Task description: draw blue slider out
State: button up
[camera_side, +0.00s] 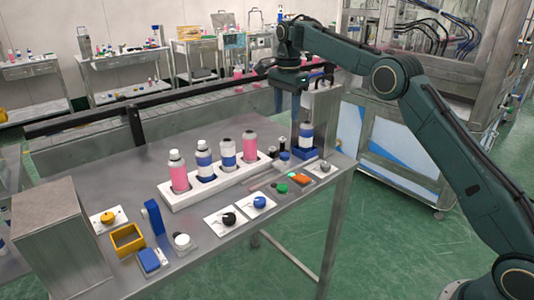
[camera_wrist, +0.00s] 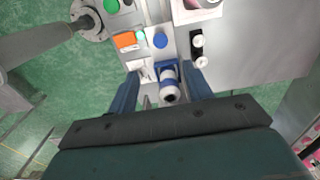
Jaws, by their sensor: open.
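A blue holder (camera_side: 303,152), which looks like the blue slider, stands at the right end of the table with a white-and-blue bottle (camera_side: 306,134) upright in it. In the wrist view the blue holder (camera_wrist: 166,65) shows around the bottle (camera_wrist: 169,88). My gripper (camera_wrist: 162,92) is open, with one finger on each side of the bottle and holder in that view. In the side view my gripper (camera_side: 294,105) points down at the station, close to the bottle. Whether the fingers touch anything cannot be told.
A white rack (camera_side: 215,188) with several bottles stands to the left. A blue round knob (camera_wrist: 160,40), a green button (camera_side: 282,188) and an orange part (camera_side: 300,179) lie close by. Two small dark-and-white cylinders (camera_wrist: 197,50) stand beside the station. The table's front middle holds small plates with knobs.

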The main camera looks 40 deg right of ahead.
aim_at(285, 154)
jog(key=shift+f, duration=0.2)
jog(key=shift+f, duration=6.8)
grip_shut()
